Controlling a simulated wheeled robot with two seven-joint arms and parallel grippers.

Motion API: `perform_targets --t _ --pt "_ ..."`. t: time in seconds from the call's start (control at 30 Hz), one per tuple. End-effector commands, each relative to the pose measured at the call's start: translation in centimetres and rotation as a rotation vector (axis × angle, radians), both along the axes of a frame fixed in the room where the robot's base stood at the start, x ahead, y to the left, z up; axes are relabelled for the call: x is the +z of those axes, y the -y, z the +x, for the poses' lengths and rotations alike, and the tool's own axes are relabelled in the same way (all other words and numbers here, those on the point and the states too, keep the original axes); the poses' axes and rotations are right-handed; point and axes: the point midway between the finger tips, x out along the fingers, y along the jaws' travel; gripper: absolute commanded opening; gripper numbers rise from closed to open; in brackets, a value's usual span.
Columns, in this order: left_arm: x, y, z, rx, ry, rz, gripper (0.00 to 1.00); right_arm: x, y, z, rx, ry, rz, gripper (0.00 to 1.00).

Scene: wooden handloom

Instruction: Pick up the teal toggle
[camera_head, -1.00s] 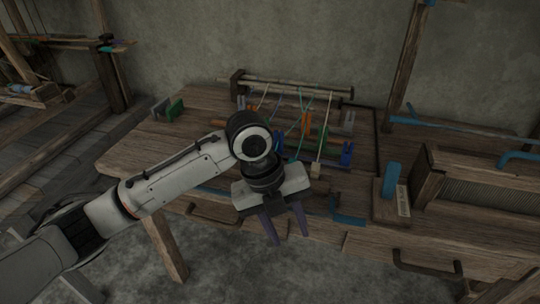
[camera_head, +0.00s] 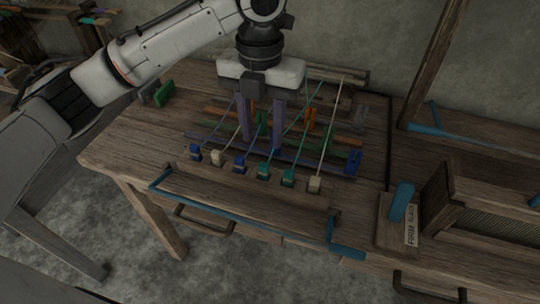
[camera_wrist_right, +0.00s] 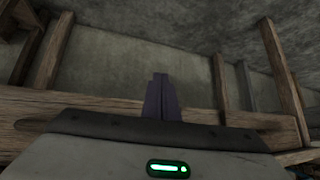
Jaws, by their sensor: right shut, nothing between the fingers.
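A row of small toggles on cords runs along the front of the wooden loom bench. Two look teal: one teal toggle (camera_head: 264,171) and another just right of it (camera_head: 288,178). My left gripper (camera_head: 262,146) points down above and behind the row, its two purple fingers apart with nothing seen between them. Its fingertips appear close to the cords, but I cannot tell whether they touch. My right gripper (camera_wrist_right: 163,82) shows in the right wrist view, fingers together and empty, with no toggle in that view.
Blue toggles (camera_head: 239,163) and cream toggles (camera_head: 315,184) share the row. Cords rise behind them over coloured bars. A block with a blue lever (camera_head: 401,202) and a labelled plate stands at the right. A blue rail edges the bench front.

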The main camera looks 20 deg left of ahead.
Motion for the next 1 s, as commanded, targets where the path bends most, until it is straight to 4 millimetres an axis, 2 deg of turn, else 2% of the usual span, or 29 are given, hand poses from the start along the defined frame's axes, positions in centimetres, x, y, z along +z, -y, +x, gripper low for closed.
perform_targets --t 0.2,0.47,0.7,1.0 --pt "-3.2 -0.1 -0.1 -0.001 -0.004 0.002 0.38 -0.2 -0.1 0.0 0.001 -0.001 0.000 0.00" --pt "-6.1 0.1 -0.1 -0.001 -0.003 0.002 0.38 -0.3 -0.1 0.0 0.002 0.000 0.001 0.00" --pt "-9.4 0.2 -0.1 0.000 -0.001 0.000 0.38 -0.5 -0.2 0.0 0.003 -0.001 0.000 0.00" --pt "-9.9 0.2 -0.1 -0.001 0.000 0.000 0.38 -0.5 -0.2 0.0 0.004 -0.002 0.000 0.00"
